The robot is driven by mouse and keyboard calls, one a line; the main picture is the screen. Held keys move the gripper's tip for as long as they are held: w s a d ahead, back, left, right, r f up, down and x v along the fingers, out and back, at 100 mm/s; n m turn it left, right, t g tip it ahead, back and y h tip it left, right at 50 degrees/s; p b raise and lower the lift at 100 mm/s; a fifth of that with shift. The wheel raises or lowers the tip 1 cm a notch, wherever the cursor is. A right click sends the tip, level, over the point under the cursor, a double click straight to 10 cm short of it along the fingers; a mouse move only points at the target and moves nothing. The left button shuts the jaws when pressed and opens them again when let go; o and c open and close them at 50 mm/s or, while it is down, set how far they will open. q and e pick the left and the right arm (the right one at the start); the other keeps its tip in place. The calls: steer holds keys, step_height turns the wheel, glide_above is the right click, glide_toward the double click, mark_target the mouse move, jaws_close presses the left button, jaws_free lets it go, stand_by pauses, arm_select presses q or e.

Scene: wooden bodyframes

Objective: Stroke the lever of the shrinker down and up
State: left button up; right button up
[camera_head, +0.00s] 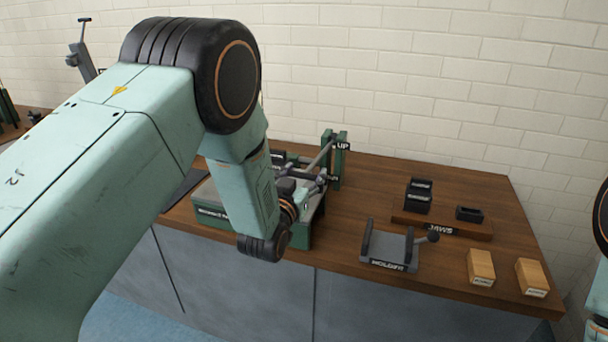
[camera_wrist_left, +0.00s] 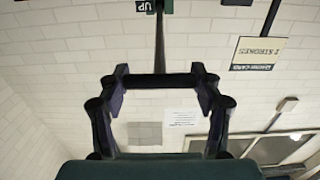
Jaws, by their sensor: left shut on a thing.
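The shrinker (camera_head: 206,211) is a green machine at the table's left front, partly hidden behind my left arm. Its grey lever (camera_head: 322,157) is a slanted rod that reaches a green post with an UP label (camera_head: 343,146) near its top. My left gripper (camera_head: 306,178) is shut on the lever, beside the post. In the left wrist view a dark crossbar (camera_wrist_left: 160,82) spans between the gripper's fingertips, and a rod runs from it toward the UP label (camera_wrist_left: 146,6). Exact finger contact is hard to see. My right gripper is out of view.
A grey holder (camera_head: 389,264) with two uprights stands at the front. A wooden jaws board (camera_head: 455,229) with black blocks lies behind it. Two wooden blocks (camera_head: 481,267) (camera_head: 531,277) sit at the right front. The table's back right is clear; a brick wall stands behind.

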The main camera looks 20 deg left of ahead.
arm_select(q)
steer(key=c, duration=1)
steer(key=shift+o, duration=0.2)
steer(key=shift+w+r+p, duration=0.1)
steer(key=shift+r+p, duration=0.8)
steer(key=w+r+g+p, duration=0.2)
steer(key=w+r+p, duration=0.3)
steer(key=r, duration=0.3)
steer(key=w+r+g+p, duration=0.1)
steer(key=w+r+p, duration=0.4)
steer(key=r, duration=0.4)
steer(key=shift+d+r+g+p, duration=0.2)
steer(key=shift+g+p, duration=0.2)
steer(key=shift+p, duration=0.35)
steer(key=shift+w, duration=0.1)
steer(key=o, duration=1.4)
steer(key=shift+c, duration=0.2)
steer(key=o, duration=0.4)
steer(key=shift+f, duration=0.3)
steer(key=shift+c, duration=0.2)
